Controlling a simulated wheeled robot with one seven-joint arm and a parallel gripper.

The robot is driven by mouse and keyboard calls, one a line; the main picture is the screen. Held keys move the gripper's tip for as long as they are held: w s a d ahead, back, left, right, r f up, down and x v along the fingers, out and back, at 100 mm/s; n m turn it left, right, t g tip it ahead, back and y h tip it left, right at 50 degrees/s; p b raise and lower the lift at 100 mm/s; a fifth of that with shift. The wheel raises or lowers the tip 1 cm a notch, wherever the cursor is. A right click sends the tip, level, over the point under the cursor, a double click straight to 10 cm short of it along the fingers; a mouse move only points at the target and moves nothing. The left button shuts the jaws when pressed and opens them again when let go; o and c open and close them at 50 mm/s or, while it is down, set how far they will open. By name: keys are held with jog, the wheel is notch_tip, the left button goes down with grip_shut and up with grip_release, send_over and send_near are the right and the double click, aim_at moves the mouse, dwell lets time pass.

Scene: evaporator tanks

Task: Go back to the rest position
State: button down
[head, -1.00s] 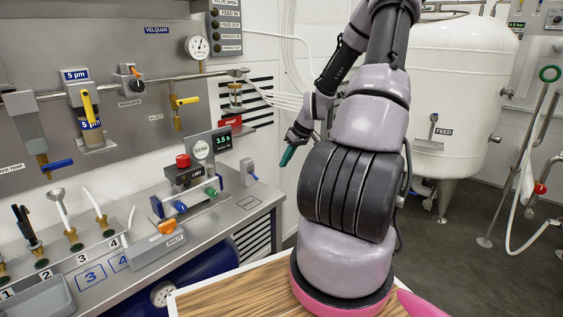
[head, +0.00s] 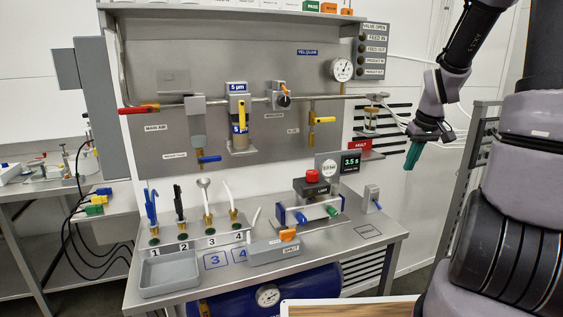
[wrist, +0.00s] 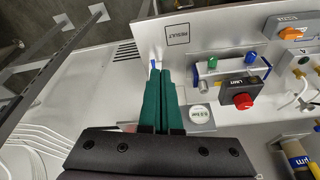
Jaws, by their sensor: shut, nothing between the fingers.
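My gripper (head: 413,156) hangs at the right of the head view, in the air to the right of the bench, its green fingers pointing down. The fingers are shut with nothing between them. In the wrist view my gripper (wrist: 160,72) also shows its two green fingers side by side, reaching over the bench edge. My arm comes down from the upper right of the head view. No marked rest position shows.
The steel bench (head: 372,250) carries a test block with a red knob (head: 312,176), a grey tray (head: 170,273) and several numbered tools. A panel (head: 270,60) with valves stands behind. A wooden surface (head: 350,309) is at the bottom. Open space lies right of the bench.

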jog(key=s+a+r+m+t, duration=0.1)
jog(key=s+a+r+m, duration=0.1)
jog(key=s+a+r, duration=0.4)
jog(key=s+a+r+m+t+y, duration=0.1)
jog(key=s+a+r, duration=0.5)
jog(key=s+r, duration=0.7)
jog(key=shift+s+a+m+t+y, duration=0.15)
jog(key=shift+a+m+t+y, duration=0.15)
jog(key=shift+m+t, duration=0.65)
